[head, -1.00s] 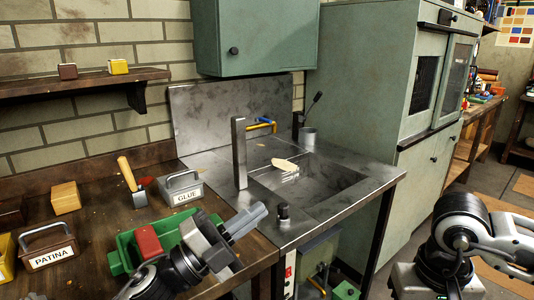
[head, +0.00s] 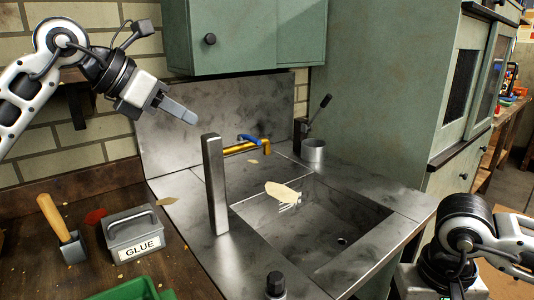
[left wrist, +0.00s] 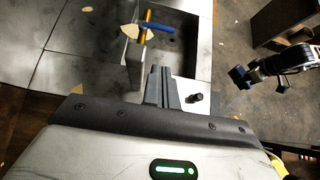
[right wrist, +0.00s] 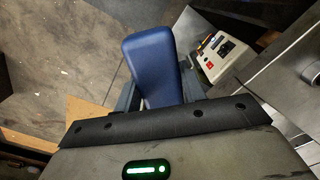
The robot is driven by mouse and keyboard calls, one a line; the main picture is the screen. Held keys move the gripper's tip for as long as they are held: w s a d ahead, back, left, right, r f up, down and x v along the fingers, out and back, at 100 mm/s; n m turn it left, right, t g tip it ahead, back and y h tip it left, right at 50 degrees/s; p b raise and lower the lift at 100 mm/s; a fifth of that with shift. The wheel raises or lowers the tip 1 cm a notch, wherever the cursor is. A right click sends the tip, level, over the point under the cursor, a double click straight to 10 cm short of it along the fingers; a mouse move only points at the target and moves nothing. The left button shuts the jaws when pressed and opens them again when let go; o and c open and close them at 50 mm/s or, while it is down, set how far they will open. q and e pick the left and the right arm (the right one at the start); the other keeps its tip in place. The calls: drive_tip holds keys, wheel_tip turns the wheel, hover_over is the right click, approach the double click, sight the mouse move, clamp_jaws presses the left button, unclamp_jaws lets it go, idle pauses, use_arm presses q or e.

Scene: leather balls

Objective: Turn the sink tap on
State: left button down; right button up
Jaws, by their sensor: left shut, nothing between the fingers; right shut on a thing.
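The sink tap (head: 246,147), a brass pipe with a blue lever (head: 249,139), stands at the back of the metal sink (head: 345,215). It also shows at the top of the left wrist view, where the blue lever (left wrist: 158,28) crosses the brass pipe. My left gripper (head: 182,110) is shut and empty, raised left of and above the tap, apart from it. My right gripper (right wrist: 155,92) is shut on a blue block (right wrist: 150,58) in the right wrist view. In the head view, my right fingers are hidden below the arm at the lower right.
An upright metal post (head: 215,185) stands left of the basin, in front of the tap. A green cabinet (head: 245,35) hangs above. A GLUE box (head: 135,235) sits on the bench.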

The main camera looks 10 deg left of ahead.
sight(250, 140)
drive_tip(key=shift+r+p, duration=0.55)
drive_tip(key=shift+r, duration=0.1)
drive_tip(key=shift+r+p, duration=0.5)
drive_tip(key=shift+p, duration=0.05)
use_arm(q)
drive_tip(key=d+r+x, duration=0.1)
drive_tip(key=x, duration=1.1)
drive_tip(key=shift+w+d, duration=0.2)
drive_tip(key=shift+w, duration=0.3)
